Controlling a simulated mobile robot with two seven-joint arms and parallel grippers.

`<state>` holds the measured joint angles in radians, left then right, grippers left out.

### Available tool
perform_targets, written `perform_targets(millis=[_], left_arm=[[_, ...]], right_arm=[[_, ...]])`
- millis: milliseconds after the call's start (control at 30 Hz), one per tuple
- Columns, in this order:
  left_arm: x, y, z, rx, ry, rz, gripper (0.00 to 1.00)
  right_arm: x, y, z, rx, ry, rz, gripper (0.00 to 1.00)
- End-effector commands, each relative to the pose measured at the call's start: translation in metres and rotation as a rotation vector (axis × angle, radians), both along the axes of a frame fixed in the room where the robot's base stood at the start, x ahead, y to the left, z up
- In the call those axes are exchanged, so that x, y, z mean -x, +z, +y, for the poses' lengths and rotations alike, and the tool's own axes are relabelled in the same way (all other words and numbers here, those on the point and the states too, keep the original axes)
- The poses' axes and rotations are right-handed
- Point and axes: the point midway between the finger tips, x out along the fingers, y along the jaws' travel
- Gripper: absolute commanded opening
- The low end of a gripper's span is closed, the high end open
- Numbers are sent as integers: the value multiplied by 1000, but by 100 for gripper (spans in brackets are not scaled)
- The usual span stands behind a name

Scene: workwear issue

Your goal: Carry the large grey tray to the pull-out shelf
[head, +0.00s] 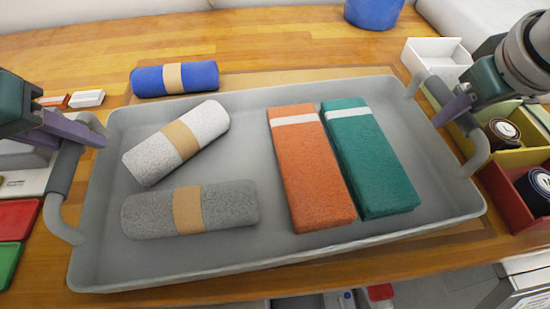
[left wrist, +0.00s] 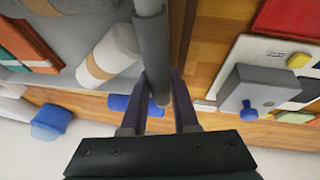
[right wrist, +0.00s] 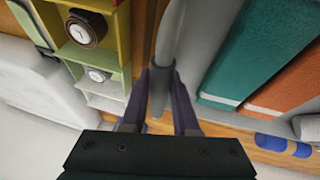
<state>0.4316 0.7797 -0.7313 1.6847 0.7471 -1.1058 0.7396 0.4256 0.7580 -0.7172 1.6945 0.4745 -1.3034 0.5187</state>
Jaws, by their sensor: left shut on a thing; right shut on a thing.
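The large grey tray (head: 248,135) is over the wooden table, slightly turned in the head view. I cannot tell whether it touches the table. It holds a light grey roll (head: 205,122), a dark grey roll (head: 230,205), an orange folded cloth (head: 310,175) and a green folded cloth (head: 365,165). My left gripper (head: 85,131) is shut on the tray's left handle (left wrist: 150,50). My right gripper (head: 449,111) is shut on its right handle (right wrist: 167,50). I cannot make out the pull-out shelf for certain.
A blue roll (head: 205,76) lies just behind the tray. Yellow (head: 518,155) and red (head: 500,199) bins and a white box (head: 437,52) stand at the right. Red (head: 17,216) and green (head: 8,262) flat items lie left. A blue container (head: 374,12) stands at the back.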

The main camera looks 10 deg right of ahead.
Motion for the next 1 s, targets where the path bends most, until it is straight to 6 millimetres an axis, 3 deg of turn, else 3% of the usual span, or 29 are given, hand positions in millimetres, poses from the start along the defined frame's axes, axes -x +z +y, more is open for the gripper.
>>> perform_targets(millis=[600, 1000], left_arm=[[-1, 51, 0, 2, 0, -3, 0], [-1, 51, 0, 2, 0, -3, 0]], right_arm=[[-1, 50, 0, 0, 0, -2, 0], [-1, 51, 0, 0, 0, -2, 0]])
